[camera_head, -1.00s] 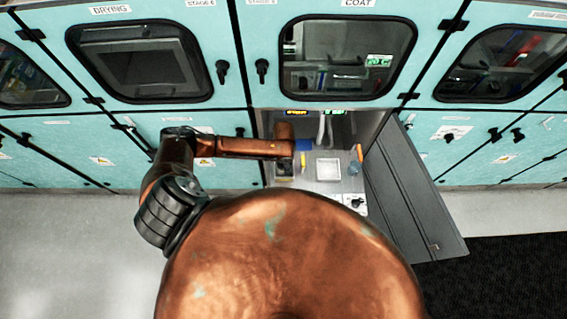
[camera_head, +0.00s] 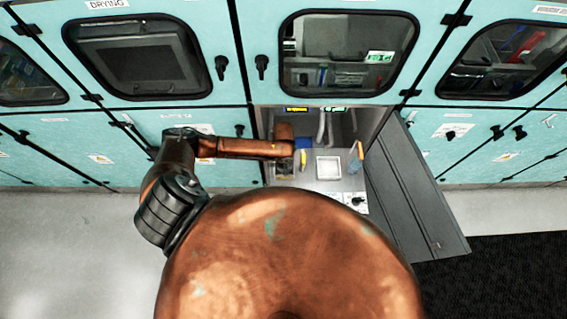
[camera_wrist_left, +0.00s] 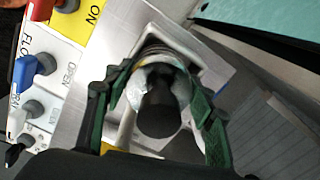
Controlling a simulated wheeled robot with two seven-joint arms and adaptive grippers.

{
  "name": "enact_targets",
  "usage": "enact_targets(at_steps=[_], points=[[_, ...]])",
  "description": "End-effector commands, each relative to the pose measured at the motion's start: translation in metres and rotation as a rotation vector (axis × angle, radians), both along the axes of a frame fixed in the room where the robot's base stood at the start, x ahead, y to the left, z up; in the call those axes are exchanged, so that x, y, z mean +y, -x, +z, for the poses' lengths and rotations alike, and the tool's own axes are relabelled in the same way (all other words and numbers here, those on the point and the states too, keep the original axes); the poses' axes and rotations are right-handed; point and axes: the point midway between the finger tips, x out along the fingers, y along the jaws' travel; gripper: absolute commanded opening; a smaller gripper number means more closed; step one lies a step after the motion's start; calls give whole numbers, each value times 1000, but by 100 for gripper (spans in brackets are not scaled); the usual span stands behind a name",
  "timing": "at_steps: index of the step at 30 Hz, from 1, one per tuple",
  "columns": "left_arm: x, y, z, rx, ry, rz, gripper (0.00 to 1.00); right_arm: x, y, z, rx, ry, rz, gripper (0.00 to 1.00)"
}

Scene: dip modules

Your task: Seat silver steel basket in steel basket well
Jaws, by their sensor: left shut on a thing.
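My left arm reaches from the left into the open bay in the head view. My left gripper (camera_head: 285,170) is low at the left of the bay and small there. In the left wrist view its green fingers (camera_wrist_left: 157,100) stand on both sides of a silvery-white piece (camera_wrist_left: 183,88) with a dark rounded knob (camera_wrist_left: 158,115). The gripper is shut on this piece, which looks like the silver steel basket. A pale square-edged frame (camera_wrist_left: 207,77) surrounds it, perhaps the basket well. Its depth in the frame is hidden. My right gripper is not in view.
A white square tray (camera_head: 328,168) lies right of my gripper in the bay. An orange and blue item (camera_head: 356,157) stands at the bay's right side. The open grey door (camera_head: 410,190) bounds the right. A switch panel (camera_wrist_left: 50,70) is beside the gripper.

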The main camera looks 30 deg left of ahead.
Motion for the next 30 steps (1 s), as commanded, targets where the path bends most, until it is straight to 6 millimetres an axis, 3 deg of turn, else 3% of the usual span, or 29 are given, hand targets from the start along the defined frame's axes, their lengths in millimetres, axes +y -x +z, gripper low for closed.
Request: enact_targets(at_steps=[2,3,11,22,30], points=[[0,0,-2,0,0,0,15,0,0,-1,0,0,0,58],[0,0,-2,-1,1,0,52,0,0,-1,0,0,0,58],[0,0,-1,0,0,0,70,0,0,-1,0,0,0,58],[0,0,4,0,0,0,71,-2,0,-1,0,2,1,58],[0,-1,52,-2,1,-1,71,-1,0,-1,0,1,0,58]])
